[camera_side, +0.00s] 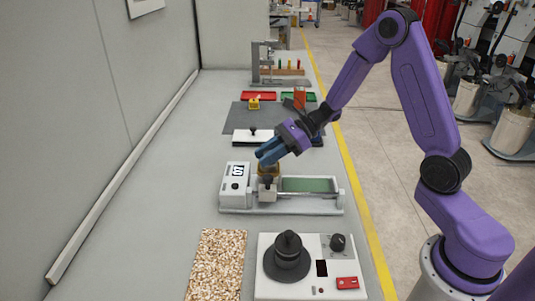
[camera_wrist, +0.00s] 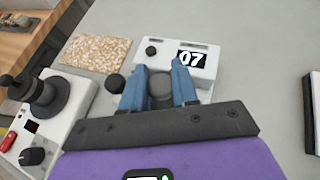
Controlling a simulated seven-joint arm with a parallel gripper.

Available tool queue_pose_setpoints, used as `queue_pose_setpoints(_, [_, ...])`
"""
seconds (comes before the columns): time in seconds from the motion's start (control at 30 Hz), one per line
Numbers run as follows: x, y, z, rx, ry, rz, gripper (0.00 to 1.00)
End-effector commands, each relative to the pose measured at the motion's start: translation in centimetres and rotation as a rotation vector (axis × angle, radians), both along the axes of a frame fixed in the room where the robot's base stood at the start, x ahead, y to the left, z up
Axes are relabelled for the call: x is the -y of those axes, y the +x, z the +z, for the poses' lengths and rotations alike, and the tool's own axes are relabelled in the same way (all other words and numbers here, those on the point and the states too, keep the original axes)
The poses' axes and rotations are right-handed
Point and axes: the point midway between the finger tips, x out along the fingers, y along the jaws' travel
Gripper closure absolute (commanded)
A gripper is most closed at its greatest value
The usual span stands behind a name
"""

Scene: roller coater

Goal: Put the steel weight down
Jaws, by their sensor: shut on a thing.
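My gripper (camera_side: 263,158) reaches down and left over the roller coater (camera_side: 226,201) in the side view. In the wrist view, its two blue fingers (camera_wrist: 160,76) are shut on a grey, round-topped steel weight (camera_wrist: 160,90). In the side view the fingers hide most of the weight, and a brownish part (camera_side: 268,170) shows just below them. Whether the weight touches the coater, I cannot tell.
In front stand a white device (camera_side: 263,291) with a dark stepped piece (camera_side: 288,255) and a speckled mat (camera_side: 216,265). Behind lie a white plate with a black knob (camera_side: 253,132), a grey mat (camera_side: 237,119), a yellow block (camera_side: 254,103) and red (camera_side: 259,96) and green trays. The bench left is clear.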

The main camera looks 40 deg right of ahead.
Motion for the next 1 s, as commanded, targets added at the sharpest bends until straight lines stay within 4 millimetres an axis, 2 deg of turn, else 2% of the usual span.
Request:
queue_pose_setpoints(0.13, [0.0,0.0,-0.3,0.0,0.001,0.0,1.0])
queue_pose_setpoints(0.17, [0.0,0.0,-0.3,-0.001,0.001,0.0,0.65])
queue_pose_setpoints(0.2, [0.0,0.0,-0.3,0.0,0.0,0.0,0.52])
queue_pose_setpoints(0.23, [0.0,0.0,-0.3,0.0,0.0,0.0,0.46])
queue_pose_setpoints(0.63, [0.3,-0.1,0.2,0.0,0.0,-0.002,0.46])
queue_pose_setpoints(0.77, [1.7,-0.6,1.0,0.002,0.0,-0.004,0.46])
queue_pose_setpoints(1.0, [5.7,-2.2,3.4,0.004,0.0,-0.005,0.46])
